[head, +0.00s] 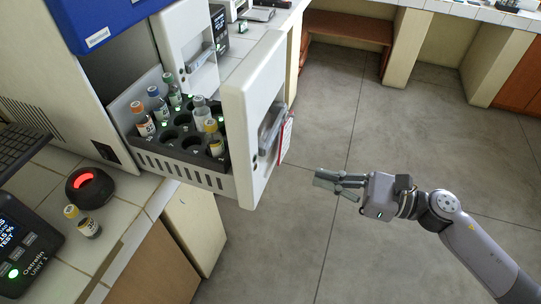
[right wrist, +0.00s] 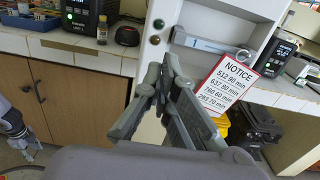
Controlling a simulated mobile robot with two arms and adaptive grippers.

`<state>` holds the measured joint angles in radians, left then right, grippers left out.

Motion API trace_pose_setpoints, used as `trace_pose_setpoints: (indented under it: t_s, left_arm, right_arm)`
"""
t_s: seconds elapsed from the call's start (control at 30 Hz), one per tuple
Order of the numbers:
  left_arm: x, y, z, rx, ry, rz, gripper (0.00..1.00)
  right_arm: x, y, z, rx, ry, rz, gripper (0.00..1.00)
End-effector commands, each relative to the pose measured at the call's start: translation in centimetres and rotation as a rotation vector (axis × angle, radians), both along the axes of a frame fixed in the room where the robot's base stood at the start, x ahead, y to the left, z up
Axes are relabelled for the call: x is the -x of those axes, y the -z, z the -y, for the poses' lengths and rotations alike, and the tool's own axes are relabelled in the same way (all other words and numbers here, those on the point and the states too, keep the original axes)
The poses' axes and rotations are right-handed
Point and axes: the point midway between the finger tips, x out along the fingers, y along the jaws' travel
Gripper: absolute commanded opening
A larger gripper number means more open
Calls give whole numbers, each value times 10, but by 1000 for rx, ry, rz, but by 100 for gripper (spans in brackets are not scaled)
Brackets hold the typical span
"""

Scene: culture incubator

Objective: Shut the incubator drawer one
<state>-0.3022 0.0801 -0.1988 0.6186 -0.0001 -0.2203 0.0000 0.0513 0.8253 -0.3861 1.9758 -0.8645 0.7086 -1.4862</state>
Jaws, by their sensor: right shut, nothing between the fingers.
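The incubator drawer one (head: 252,130) is pulled out of the incubator (head: 50,70), and its white front stands well away from the body. In the right wrist view its front (right wrist: 202,22) carries a handle marked 1 (right wrist: 205,45). A rack (head: 180,148) in the drawer holds several capped vials, with some empty holes. My right gripper (head: 327,181) is to the right of the drawer front, apart from it, with its fingers shut and empty. The fingers (right wrist: 165,75) also show in the right wrist view, below the handle.
A red-and-white notice (right wrist: 230,82) hangs at the drawer front. Left on the tiled counter (head: 125,215) are a dark round device with a red light (head: 90,187), a yellow-capped vial (head: 82,221) and a dark display unit (head: 22,245). The grey floor (head: 390,125) around my right gripper is clear.

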Motion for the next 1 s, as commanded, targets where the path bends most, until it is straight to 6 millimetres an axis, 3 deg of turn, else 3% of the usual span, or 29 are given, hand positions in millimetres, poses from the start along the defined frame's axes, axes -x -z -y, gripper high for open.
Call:
trace_pose_setpoints:
  t_s: [0.2,0.5,0.7,1.0]
  left_arm:
    - [10,-29,-1,-1,1,-15,38]
    - [-6,-57,1,2,2,9,38]
    - [-9,-63,1,2,2,14,38]
    - [-5,-62,1,1,2,7,38]
  right_arm:
    - [-16,-9,-45,-7,1,-1,0]
    - [-32,-6,-98,-6,1,-4,0]
    - [-38,-2,-113,-3,3,-3,0]
    - [-38,-1,-115,-3,3,-3,0]
